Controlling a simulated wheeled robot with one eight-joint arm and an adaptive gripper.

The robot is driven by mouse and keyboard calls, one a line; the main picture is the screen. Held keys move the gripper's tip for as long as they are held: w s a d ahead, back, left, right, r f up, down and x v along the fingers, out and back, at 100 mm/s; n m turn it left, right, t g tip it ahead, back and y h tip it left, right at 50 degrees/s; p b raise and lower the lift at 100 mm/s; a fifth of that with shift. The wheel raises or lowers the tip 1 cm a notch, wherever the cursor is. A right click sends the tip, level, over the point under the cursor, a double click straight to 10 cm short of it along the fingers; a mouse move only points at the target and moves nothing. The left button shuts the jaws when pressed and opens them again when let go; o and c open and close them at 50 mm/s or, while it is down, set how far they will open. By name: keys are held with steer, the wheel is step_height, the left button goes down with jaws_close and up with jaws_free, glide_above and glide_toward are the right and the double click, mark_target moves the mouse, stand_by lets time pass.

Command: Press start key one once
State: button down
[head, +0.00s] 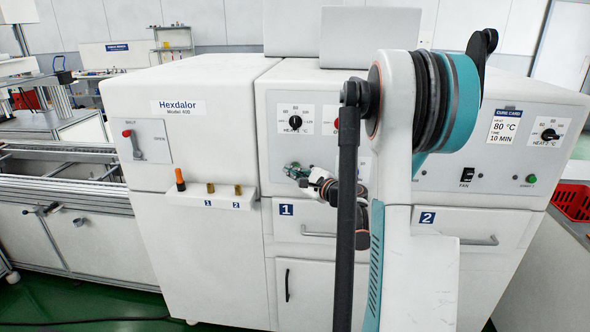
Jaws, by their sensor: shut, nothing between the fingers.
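My gripper (292,170) is shut and empty. It is small in the head view, at the front face of the left oven unit, above the drawer marked 1 (318,222). Its fingertips point left, close to the panel; I cannot tell whether they touch it. Two small brass pieces marked 1 (210,188) and 2 (238,190) stand on a white ledge to the left. On the right unit, a green button (531,180) shows beside the fan switch (466,175).
A heat knob (295,122) sits above my gripper. An orange-topped handle (180,179) stands on the ledge (210,200). A red-tipped lever (130,138) is on the Hexdalor cabinet (190,135). A conveyor (60,185) lies left, a red crate (571,201) right.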

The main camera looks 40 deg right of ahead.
steer(key=shift+w+d, duration=0.15)
stand_by(0.7)
steer(key=shift+w+d, duration=0.15)
steer(key=shift+d, duration=0.05)
steer(key=shift+w+d, duration=0.3)
stand_by(0.9)
steer(key=shift+s+a, duration=0.1)
stand_by(0.3)
steer(key=shift+s+a+b, duration=0.3)
steer(key=shift+s+a, duration=0.2)
steer(key=shift+a, duration=0.05)
steer(key=s+a, duration=0.3)
steer(key=shift+s+a, duration=0.1)
steer(key=shift+a, duration=0.3)
stand_by(0.9)
